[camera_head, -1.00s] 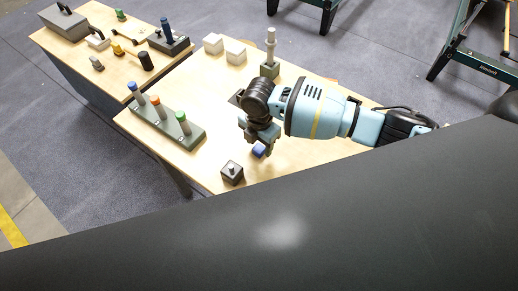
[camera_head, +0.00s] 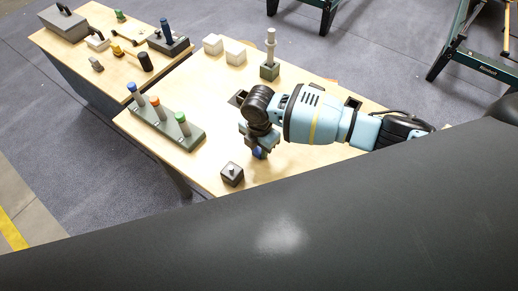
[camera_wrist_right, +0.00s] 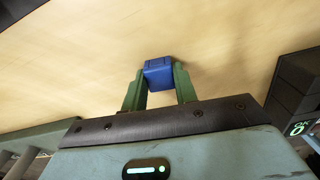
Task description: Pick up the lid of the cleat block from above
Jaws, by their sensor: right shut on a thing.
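My right gripper (camera_head: 258,152) points down over the near part of the right-hand table. In the right wrist view, its two green fingers (camera_wrist_right: 160,88) are shut on a small blue block (camera_wrist_right: 158,74), one finger on each side. In the head view the blue block (camera_head: 257,154) shows only partly below the fingers. I cannot tell whether it touches the tabletop, or whether it is the cleat block's lid. A dark square block with a small light knob (camera_head: 232,174) stands to the left of the gripper near the table's edge. My left gripper is out of view.
A grey-green rack with several colour-topped pegs (camera_head: 168,123) lies to the left. A dark block (camera_wrist_right: 297,85) shows at right in the wrist view.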

